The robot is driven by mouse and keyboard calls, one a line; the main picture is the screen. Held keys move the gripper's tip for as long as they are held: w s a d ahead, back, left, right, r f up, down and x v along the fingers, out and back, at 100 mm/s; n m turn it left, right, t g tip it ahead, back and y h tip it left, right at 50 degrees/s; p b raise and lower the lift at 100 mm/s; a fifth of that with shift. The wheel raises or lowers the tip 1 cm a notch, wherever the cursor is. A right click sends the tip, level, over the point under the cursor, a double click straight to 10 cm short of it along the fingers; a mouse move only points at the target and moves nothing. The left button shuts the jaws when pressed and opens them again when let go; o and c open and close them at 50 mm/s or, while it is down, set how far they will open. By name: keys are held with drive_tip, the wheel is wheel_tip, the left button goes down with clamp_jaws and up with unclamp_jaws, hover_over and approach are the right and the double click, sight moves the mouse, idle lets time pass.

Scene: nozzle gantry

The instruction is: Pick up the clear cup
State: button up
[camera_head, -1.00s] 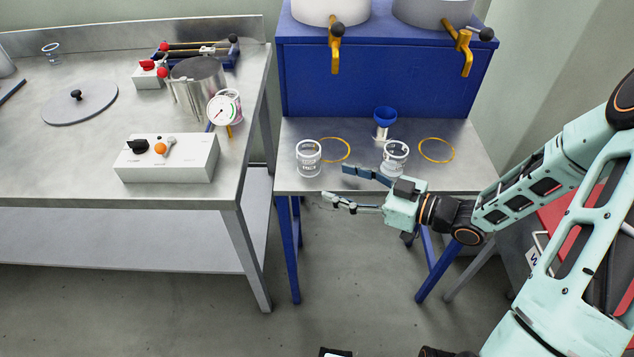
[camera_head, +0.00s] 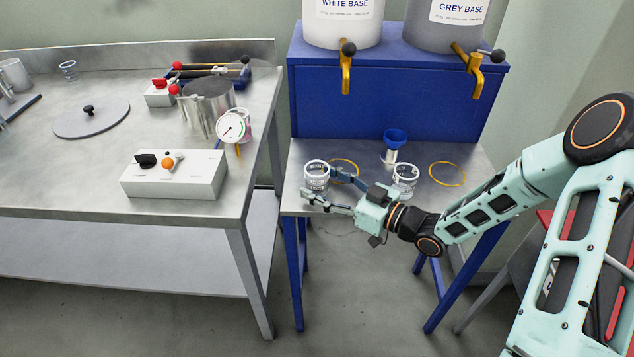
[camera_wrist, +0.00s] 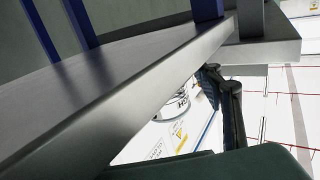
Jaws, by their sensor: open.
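Two clear cups with printed markings stand upright on the small metal table: the left cup (camera_head: 316,174) and the right cup (camera_head: 405,175). In the wrist view, part of a marked cup (camera_wrist: 174,106) shows beside a dark finger, partly hidden by a grey metal edge.
A blue funnel (camera_head: 394,138) stands behind the cups. Yellow rings (camera_head: 447,184) lie on the table (camera_head: 470,162). Yellow taps (camera_head: 346,72) overhang the back from a blue stand (camera_head: 400,100). A white control box (camera_head: 172,177) sits on the left bench, across a gap.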

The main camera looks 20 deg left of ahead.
sight(317, 170)
drive_tip(key=shift+x, duration=0.85)
drive_tip(key=c, duration=1.3)
drive_tip(key=shift+c, duration=0.3)
drive_tip(key=shift+r, duration=0.15)
drive_tip(key=shift+r, duration=0.25)
drive_tip(key=r, duration=0.1)
drive_tip(key=s+r+p, duration=0.1)
drive_tip(key=r, duration=0.1)
drive_tip(key=shift+d+r, duration=0.2)
drive_tip(key=shift+r, duration=0.1)
drive_tip(key=s+d+r+p, duration=0.2)
drive_tip(key=s+r+p, duration=0.6)
drive_tip(key=s+p, duration=0.4)
drive_tip(key=shift+s+d+r, duration=0.3)
drive_tip(key=shift+s+r, duration=0.05)
drive_tip(key=shift+r, duration=0.05)
